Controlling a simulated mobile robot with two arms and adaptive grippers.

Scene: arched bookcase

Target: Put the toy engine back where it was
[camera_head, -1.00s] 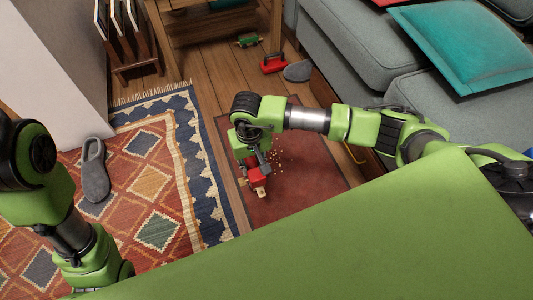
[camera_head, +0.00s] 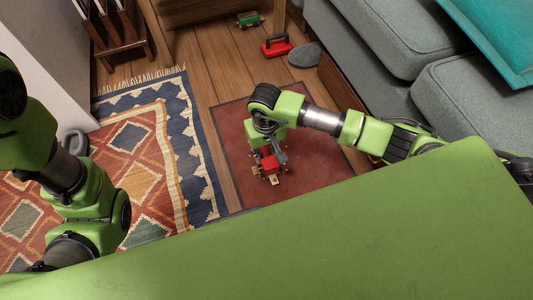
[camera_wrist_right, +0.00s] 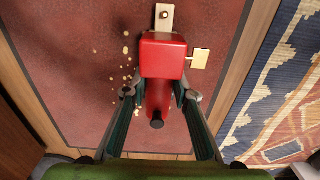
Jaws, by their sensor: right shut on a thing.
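The toy engine (camera_head: 270,164) is red, with a light wooden end piece and a small yellowish side part. It hangs below my right gripper (camera_head: 268,150), over the dark red mat (camera_head: 230,125). In the right wrist view the engine (camera_wrist_right: 163,56) lies between the two fingers of the right gripper (camera_wrist_right: 158,98), which are shut on its narrower red body. I cannot tell its exact height above the mat. My left arm is at the left of the head view, and its gripper is not in view.
Several crumbs (camera_wrist_right: 126,72) lie on the mat. A patterned rug (camera_head: 140,150) with a grey slipper (camera_head: 75,141) is at left. A green toy wagon (camera_head: 249,19), a red object (camera_head: 277,47) and another slipper (camera_head: 304,54) are at the back. A grey sofa (camera_head: 370,35) stands at right.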

